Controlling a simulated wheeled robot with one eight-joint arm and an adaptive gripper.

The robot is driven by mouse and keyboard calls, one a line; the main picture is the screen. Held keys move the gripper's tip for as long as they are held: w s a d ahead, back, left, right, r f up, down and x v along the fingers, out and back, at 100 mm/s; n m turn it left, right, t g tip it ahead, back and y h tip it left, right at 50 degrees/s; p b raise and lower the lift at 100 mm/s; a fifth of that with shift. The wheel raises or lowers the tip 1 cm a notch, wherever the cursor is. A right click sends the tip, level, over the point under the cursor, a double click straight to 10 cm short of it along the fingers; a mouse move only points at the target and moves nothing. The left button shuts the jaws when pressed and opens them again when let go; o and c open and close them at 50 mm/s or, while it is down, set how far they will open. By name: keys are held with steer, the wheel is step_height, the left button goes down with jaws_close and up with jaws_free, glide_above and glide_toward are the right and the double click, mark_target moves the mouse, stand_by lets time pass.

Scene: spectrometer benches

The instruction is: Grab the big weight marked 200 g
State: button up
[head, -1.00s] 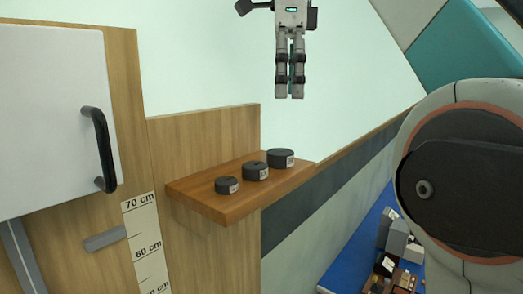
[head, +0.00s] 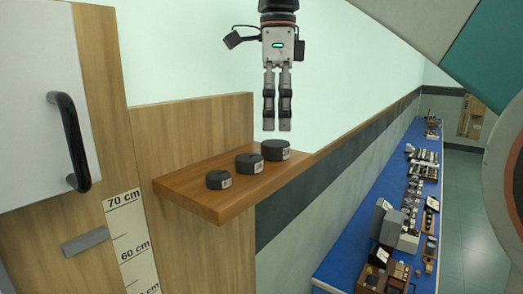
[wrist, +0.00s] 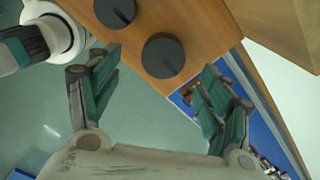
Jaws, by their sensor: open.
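Three dark grey round weights stand in a row on a wooden shelf (head: 215,205), growing in size from left to right. The biggest weight (head: 275,150) is at the right end; its white label is too small to read. My gripper (head: 277,128) points down just above it, apart from it in the picture. In the wrist view my gripper (wrist: 160,85) is open and empty, its fingers spread on either side of a round weight (wrist: 163,55), which looks to be the biggest one. A second weight (wrist: 115,12) shows at the top edge there.
The middle weight (head: 249,163) stands close beside the big one, with the small weight (head: 219,179) further left. A wooden panel rises behind the shelf. A cabinet door with a black handle (head: 70,140) is at left. A blue bench (head: 335,265) with several instruments runs along the right.

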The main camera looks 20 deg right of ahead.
mark_target(277, 143)
step_height(277, 143, down, 4)
steer(key=shift+w+d+f+p, duration=0.15)
steer(key=shift+f+p, duration=0.05)
steer(key=shift+p, duration=0.3)
steer(key=shift+f, duration=0.4)
steer(key=c, duration=1.3)
